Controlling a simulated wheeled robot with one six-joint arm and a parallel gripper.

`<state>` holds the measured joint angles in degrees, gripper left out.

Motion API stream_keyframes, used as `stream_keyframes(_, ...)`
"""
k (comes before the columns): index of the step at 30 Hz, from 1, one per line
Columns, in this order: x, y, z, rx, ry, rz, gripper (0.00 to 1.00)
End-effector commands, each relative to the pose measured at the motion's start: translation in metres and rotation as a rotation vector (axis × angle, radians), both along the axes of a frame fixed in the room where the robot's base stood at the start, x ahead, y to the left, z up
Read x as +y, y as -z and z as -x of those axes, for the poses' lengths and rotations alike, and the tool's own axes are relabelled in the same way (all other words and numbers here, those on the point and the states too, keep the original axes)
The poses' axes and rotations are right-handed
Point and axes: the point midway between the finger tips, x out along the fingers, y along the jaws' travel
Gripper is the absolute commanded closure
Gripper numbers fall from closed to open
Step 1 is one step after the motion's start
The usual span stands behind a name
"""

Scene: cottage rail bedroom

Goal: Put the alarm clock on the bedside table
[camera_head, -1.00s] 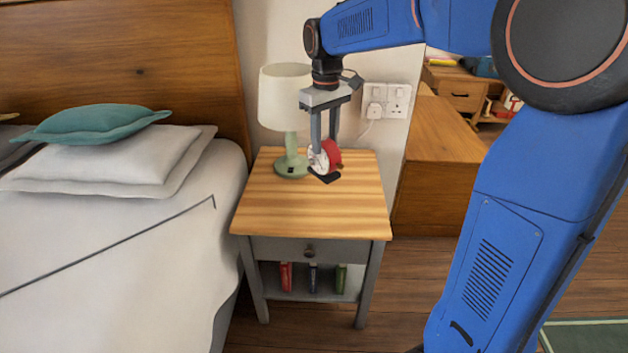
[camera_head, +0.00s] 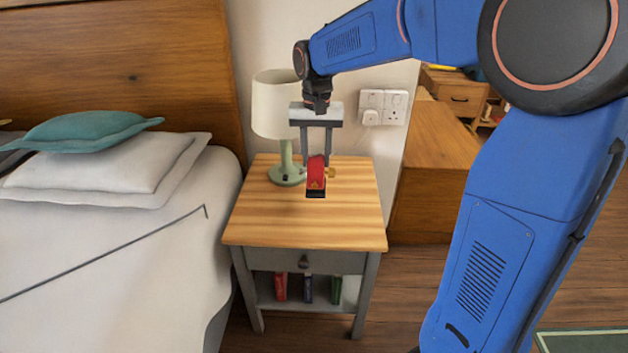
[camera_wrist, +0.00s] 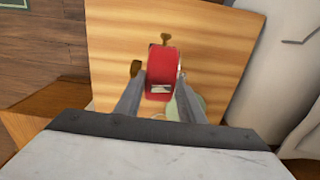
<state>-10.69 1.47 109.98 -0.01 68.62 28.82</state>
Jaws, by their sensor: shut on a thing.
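The alarm clock (camera_head: 316,173) is red with small brass-coloured parts at its side. My gripper (camera_head: 318,186) is shut on it and points down over the bedside table (camera_head: 265,218). The clock also shows red between the fingers in the wrist view (camera_wrist: 162,70), with the wooden tabletop (camera_wrist: 110,40) beneath it. I cannot tell for sure whether the clock touches the tabletop or hangs above it. The clock's face is turned out of sight in the head view.
A table lamp (camera_head: 286,165) with a pale shade and green base stands at the back left of the tabletop, close to my gripper. The bed (camera_head: 110,260) is at the left. A wall socket (camera_head: 383,106) is behind. The tabletop's front and right are clear.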

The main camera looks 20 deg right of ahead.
Motion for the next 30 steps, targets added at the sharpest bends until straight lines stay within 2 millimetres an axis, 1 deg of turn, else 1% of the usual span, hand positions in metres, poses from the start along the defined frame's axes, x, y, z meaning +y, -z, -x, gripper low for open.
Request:
stream_keyframes(1, 0.000, 0.008, 0.000, 0.000, 0.000, 0.000, 1.00)
stream_keyframes(3, 0.000, 0.017, 0.000, 0.001, -0.001, 0.000, 1.00)
stream_keyframes(6, 0.000, 0.025, 0.000, -0.001, -0.001, 0.000, 1.00)
stream_keyframes(11, 0.000, 0.033, 0.000, -0.001, -0.002, -0.001, 1.00)
stream_keyframes(19, 0.000, 0.063, 0.000, 0.000, -0.002, 0.000, 1.00)
stream_keyframes(21, 0.000, 0.066, 0.000, -0.002, -0.002, 0.000, 1.00)
stream_keyframes(30, 0.000, 0.067, 0.000, -0.002, -0.002, 0.000, 1.00)
